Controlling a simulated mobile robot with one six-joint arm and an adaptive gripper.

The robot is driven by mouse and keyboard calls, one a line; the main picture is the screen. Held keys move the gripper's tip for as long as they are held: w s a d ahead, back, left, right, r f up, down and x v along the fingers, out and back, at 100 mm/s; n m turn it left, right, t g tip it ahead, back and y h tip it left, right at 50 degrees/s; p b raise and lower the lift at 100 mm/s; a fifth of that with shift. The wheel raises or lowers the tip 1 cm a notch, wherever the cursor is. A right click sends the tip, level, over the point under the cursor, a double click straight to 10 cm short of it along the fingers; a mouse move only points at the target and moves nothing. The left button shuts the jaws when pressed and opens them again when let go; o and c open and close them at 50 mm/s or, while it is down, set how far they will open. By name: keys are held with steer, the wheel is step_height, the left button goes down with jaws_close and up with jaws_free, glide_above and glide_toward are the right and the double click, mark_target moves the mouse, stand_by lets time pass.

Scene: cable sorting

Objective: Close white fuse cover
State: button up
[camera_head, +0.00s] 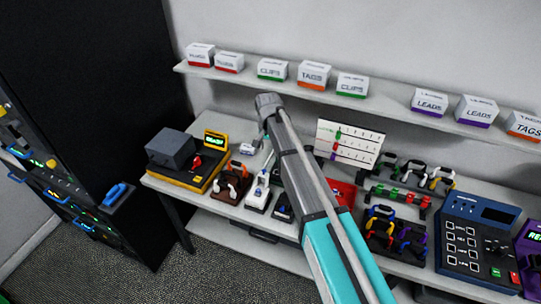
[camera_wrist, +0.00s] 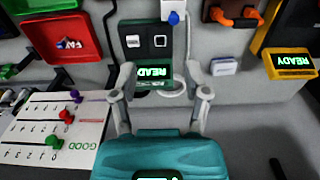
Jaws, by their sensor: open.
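I cannot tell for sure which part is the white fuse cover. A white curved piece (camera_wrist: 180,90) shows by the screen, between my fingers. My gripper (camera_wrist: 162,80) is open and empty, its two grey fingers apart on either side of the READY screen. I cannot tell whether it touches anything. In the head view my arm hides most of this area.
A red tray (camera_wrist: 65,40) and a white GOOD board (camera_wrist: 50,130) lie left in the wrist view. Right of the unit are a small white box (camera_wrist: 223,67) and a yellow READY device (camera_wrist: 292,64). In the head view a shelf (camera_head: 390,98) with labelled boxes runs above the bench.

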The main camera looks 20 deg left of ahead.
mark_target(264, 170)
steer(key=shift+w+a+r, duration=0.1)
steer(key=shift+a+r, duration=0.15)
steer(key=shift+a, duration=0.4)
steer(key=shift+w+a+r, duration=0.1)
steer(key=shift+a+r, duration=0.15)
steer(key=shift+a, duration=0.35)
steer(key=shift+w+d+f, duration=0.1)
steer(key=shift+f, duration=0.15)
step_height(264, 170, down, 13)
steer(key=b, duration=1.3)
steer(key=shift+f, duration=0.2)
jaws_close()
